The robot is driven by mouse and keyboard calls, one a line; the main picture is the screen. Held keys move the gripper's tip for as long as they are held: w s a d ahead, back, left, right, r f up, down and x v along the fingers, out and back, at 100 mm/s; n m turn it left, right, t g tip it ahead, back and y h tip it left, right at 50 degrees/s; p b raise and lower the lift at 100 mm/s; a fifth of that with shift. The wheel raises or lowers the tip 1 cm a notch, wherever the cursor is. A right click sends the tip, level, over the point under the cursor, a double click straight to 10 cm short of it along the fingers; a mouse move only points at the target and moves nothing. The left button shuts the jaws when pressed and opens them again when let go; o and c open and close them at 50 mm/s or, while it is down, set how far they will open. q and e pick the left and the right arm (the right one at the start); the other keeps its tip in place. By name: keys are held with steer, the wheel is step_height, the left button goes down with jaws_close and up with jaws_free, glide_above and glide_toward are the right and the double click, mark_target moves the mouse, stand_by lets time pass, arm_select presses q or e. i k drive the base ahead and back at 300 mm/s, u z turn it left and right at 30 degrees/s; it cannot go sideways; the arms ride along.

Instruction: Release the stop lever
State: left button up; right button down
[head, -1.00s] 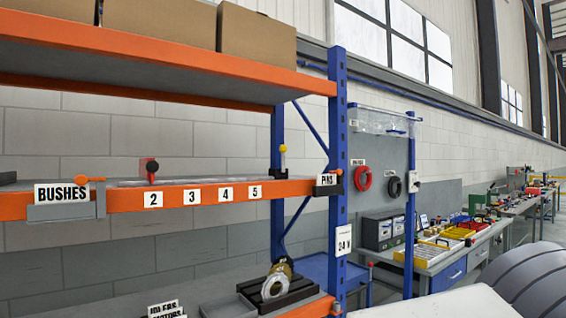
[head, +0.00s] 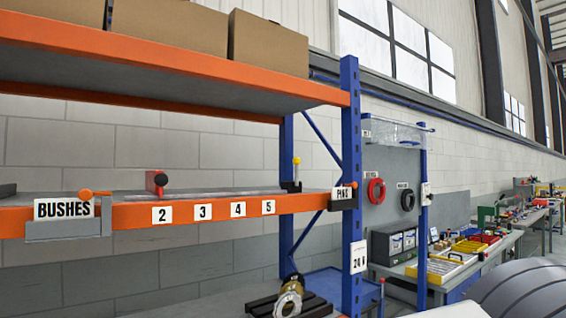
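No gripper of mine shows in the head view. A small upright lever with a yellow knob (head: 296,161) stands on a dark base at the right end of the orange shelf, beside the PINS label. An orange-knobbed part (head: 86,194) sits above the grey bracket at the BUSHES label on the left. A red and dark part (head: 157,180) stands at the shelf edge above label 2. I cannot tell which of these is the stop lever.
An orange shelf beam (head: 225,209) carries labels 2 to 5. A blue rack post (head: 351,150) stands at its right end. Boxes (head: 268,43) sit on the top shelf. A workbench (head: 480,258) with trays stands at the right. A grey rounded shape fills the lower right corner.

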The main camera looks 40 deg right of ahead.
mark_target(296, 161)
steer(key=z, duration=0.25)
steer(key=i, duration=0.55)
steer(key=z, duration=0.45)
